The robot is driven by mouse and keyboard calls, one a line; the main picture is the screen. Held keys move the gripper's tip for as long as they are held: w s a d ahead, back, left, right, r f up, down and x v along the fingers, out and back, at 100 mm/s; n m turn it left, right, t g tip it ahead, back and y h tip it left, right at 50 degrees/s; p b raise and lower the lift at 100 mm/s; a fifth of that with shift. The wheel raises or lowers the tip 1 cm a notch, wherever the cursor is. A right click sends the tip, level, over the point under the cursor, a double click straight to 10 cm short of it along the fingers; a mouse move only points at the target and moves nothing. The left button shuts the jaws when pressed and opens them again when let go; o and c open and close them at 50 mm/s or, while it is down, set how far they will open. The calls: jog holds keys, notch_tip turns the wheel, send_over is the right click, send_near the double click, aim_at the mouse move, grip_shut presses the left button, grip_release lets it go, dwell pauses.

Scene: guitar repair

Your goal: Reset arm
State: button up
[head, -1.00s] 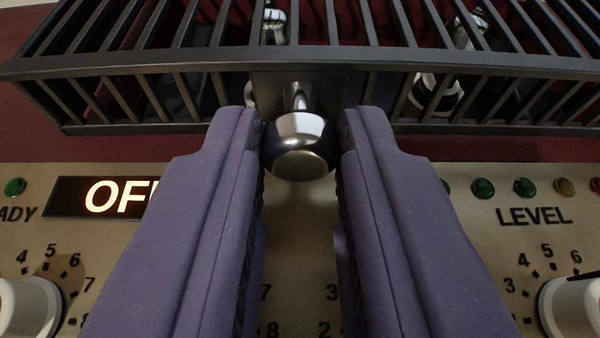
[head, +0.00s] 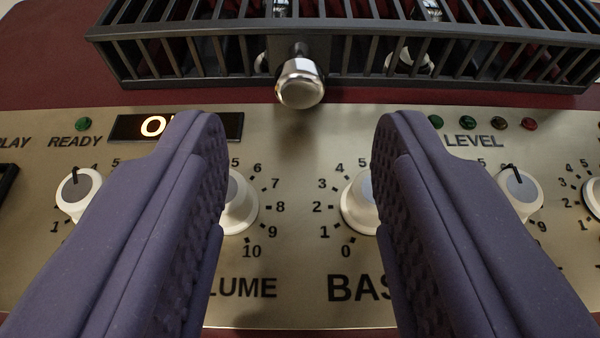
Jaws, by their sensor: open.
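My gripper (head: 298,145) has two purple fingers with textured inner faces. It is open and empty, with its fingertips spread wide in front of the panel. A shiny metal knob (head: 300,84) sticks out from the dark slatted grille (head: 350,30) above and between the fingertips, apart from both. The left finger partly hides the lit display (head: 228,126) and the volume knob (head: 237,206). The right finger partly hides the bass knob (head: 358,204).
The beige control panel (head: 300,260) spans the view below the grille. More white knobs stand out at its left (head: 78,194) and right (head: 522,190). Small green (head: 83,124) and red (head: 529,124) lights sit along its top. A dark red surface (head: 50,60) lies behind the panel.

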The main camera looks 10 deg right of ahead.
jog(key=shift+v, duration=1.4)
jog(key=shift+w, duration=0.1)
